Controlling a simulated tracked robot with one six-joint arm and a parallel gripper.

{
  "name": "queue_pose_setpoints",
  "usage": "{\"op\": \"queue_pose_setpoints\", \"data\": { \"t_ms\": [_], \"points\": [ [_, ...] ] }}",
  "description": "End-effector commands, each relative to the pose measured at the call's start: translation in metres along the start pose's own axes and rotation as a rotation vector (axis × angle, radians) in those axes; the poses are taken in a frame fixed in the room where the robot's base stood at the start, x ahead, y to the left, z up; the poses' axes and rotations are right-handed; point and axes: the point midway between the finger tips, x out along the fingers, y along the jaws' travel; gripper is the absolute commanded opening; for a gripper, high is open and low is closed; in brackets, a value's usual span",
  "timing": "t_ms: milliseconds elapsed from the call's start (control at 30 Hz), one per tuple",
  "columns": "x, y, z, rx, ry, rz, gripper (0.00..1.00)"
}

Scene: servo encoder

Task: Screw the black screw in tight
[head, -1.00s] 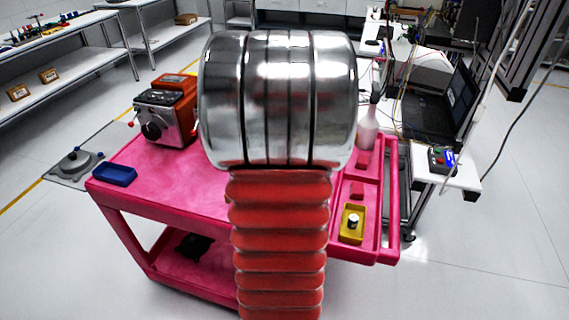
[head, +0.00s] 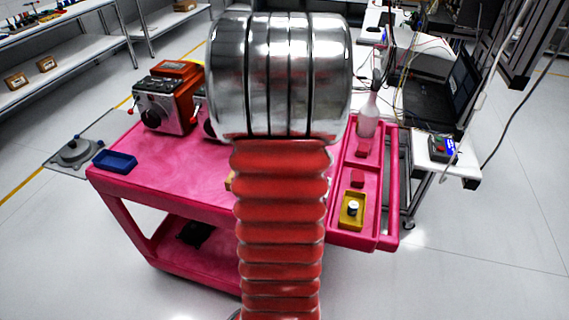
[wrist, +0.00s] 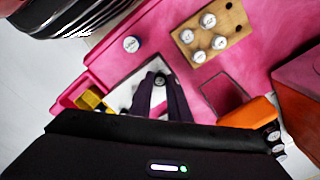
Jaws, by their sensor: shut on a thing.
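My gripper (wrist: 160,88) points down in the wrist view, its two dark fingers close together. A small dark round part with a greyish top sits between the fingertips and looks like the black screw (wrist: 159,79). Its lower end and whatever is under it are hidden or too small to tell. In the head view my silver and red arm blocks the middle of the pink cart (head: 190,211), so my gripper does not show there. An orange and silver device (head: 164,98) stands at the cart's left rear.
In the wrist view, a brown block (wrist: 211,57) holds several silver-topped cylinders. A lone cylinder (wrist: 131,44) stands left of it. The head view shows a blue tray (head: 115,162), a yellow tray (head: 352,222) holding a small cylinder, and a spray bottle (head: 368,120) at right.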

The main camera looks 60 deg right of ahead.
Motion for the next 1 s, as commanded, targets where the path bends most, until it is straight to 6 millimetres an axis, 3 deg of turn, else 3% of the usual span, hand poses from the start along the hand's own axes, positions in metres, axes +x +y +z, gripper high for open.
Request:
{"op": "queue_pose_setpoints", "data": {
  "t_ms": [1000],
  "points": [
    [0.011, 0.0, 0.001, 0.0, 0.0, 0.001, 0.02]
  ]
}}
